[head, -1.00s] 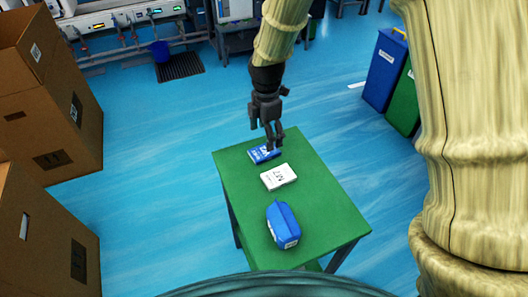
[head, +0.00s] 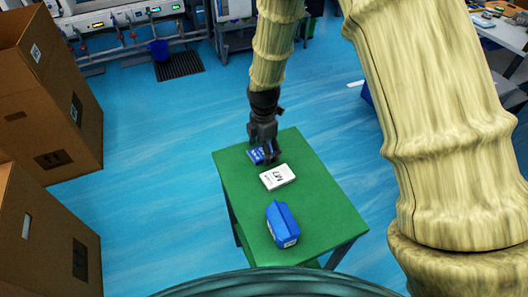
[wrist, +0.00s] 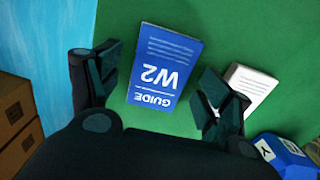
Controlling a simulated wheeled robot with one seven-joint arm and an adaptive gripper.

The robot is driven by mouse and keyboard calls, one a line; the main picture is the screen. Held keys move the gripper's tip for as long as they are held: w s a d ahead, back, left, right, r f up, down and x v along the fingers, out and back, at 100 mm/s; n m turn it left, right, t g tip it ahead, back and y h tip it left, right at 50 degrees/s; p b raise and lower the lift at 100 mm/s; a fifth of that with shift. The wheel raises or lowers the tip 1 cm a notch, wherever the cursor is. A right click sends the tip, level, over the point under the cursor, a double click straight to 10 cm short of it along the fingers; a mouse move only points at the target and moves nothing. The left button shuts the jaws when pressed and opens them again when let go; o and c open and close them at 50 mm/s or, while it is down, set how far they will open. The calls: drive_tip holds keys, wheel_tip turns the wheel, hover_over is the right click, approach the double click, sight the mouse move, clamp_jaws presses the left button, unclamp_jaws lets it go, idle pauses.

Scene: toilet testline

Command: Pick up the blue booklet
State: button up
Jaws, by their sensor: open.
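The blue booklet (head: 256,156), marked "GUIDE W2", lies flat on the far end of the green table (head: 330,215). In the wrist view the booklet (wrist: 164,68) shows between the two spread fingers of my gripper (wrist: 155,92). My gripper (head: 263,156) is open and close above the booklet in the head view, where its fingers hide part of it. The exact gap between fingers and booklet cannot be told. Nothing is held.
A white booklet (head: 277,177) lies just nearer than the blue one, close to my right finger in the wrist view (wrist: 250,88). A blue carton-like object (head: 282,225) stands nearer on the table. Cardboard boxes (head: 50,95) stand at left on the blue floor.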

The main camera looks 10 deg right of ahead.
drive_tip(key=shift+c, duration=0.2)
drive_tip(key=c, duration=1.1)
drive_tip(key=shift+r, duration=0.15)
